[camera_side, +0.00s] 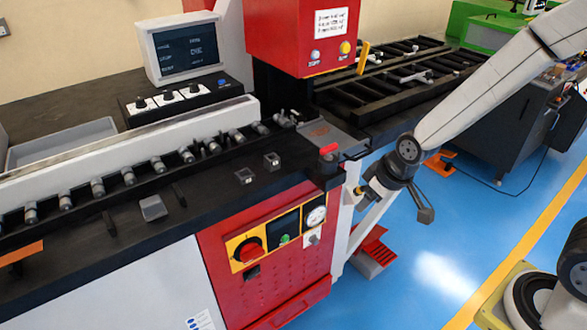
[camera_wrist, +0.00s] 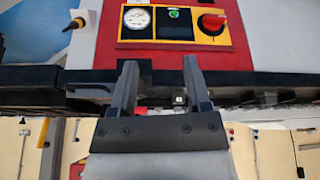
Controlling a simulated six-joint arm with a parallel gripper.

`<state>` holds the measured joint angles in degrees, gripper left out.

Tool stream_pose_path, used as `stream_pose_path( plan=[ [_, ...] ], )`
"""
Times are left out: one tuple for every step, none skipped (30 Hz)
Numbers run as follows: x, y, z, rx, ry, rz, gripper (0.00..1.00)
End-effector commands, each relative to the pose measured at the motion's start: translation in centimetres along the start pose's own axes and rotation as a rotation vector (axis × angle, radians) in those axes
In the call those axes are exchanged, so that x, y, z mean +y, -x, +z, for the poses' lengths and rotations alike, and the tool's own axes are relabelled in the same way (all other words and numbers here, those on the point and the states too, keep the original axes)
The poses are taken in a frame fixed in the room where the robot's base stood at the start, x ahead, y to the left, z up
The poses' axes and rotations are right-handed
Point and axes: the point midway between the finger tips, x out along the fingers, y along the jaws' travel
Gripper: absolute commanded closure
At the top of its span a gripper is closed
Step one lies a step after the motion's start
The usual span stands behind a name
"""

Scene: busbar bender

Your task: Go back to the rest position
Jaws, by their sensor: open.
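My gripper (camera_side: 425,213) hangs off the right front corner of the bending machine (camera_side: 265,275), above the blue floor, and looks apart from it. In the side view it is small and dark, so its jaws are hard to make out. In the wrist view, its two dark fingers (camera_wrist: 161,75) stand apart with nothing between them. Beyond the fingertips is the machine's yellow control panel (camera_wrist: 175,25), with a gauge, a green button and a red knob, seen upside down. No workpiece is in my gripper.
The machine's black table (camera_side: 215,195) carries a row of grey rollers. A red housing (camera_side: 300,38) rises behind it, beside a monitor (camera_side: 187,50). A yellow-tipped black handle (camera_wrist: 75,25) is close by. A dark rack (camera_side: 400,75) stands behind.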

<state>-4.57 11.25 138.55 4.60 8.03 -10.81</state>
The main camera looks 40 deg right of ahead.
Motion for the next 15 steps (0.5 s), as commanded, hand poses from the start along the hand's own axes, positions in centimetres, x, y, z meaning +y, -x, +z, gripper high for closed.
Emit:
stream_pose_path(
  plan=[
    [0.4,0.9,1.1,-0.023,-0.033,0.003,0.38],
    [0.7,1.4,1.7,-0.040,-0.053,0.005,0.38],
    [0.9,1.9,2.6,-0.061,-0.078,0.008,0.38],
    [1.0,2.3,3.2,-0.076,-0.094,0.010,0.38],
    [1.2,2.6,3.7,-0.089,-0.110,0.012,0.38],
    [1.3,3.0,4.4,-0.105,-0.128,0.016,0.38],
    [1.4,3.3,4.8,-0.116,-0.142,0.018,0.38],
    [1.5,3.5,5.2,-0.125,-0.152,0.020,0.38],
    [1.6,3.7,5.7,-0.137,-0.164,0.022,0.38],
    [1.6,3.9,5.9,-0.143,-0.171,0.024,0.38],
    [1.7,4.0,6.1,-0.147,-0.176,0.025,0.38],
    [1.7,4.1,6.3,-0.153,-0.182,0.027,0.38],
    [1.7,4.1,6.4,-0.156,-0.185,0.027,0.38],
    [1.7,4.2,6.5,-0.158,-0.187,0.028,0.38],
    [1.7,4.2,6.6,-0.160,-0.188,0.028,0.38]
  ],
)
